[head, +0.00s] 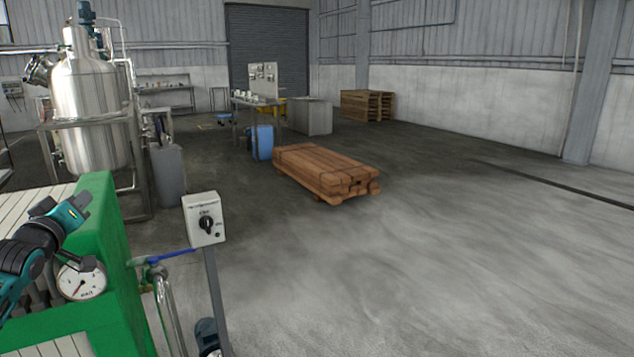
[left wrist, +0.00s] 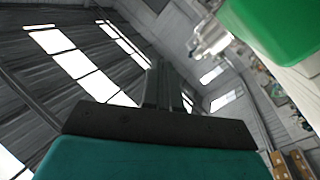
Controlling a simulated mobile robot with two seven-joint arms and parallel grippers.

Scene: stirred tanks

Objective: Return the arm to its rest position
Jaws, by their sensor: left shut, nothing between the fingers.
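My left arm comes in from the left edge of the head view, teal and black, bent in front of a green housing (head: 115,265). My left gripper (head: 82,204) is at its raised end, by the housing's top edge. In the left wrist view its dark fingers (left wrist: 166,88) are together with nothing held between them. That view looks up to the roof, with a green surface (left wrist: 280,25) close by at the upper right. My right gripper is not in view.
A dial gauge (head: 82,280) sits close below the left arm. A grey switch box (head: 204,219) stands on a post right of the housing, near a blue-handled pipe (head: 166,300). A steel tank (head: 92,100) stands behind. Stacked timber (head: 325,170) lies mid-floor; the floor at right is clear.

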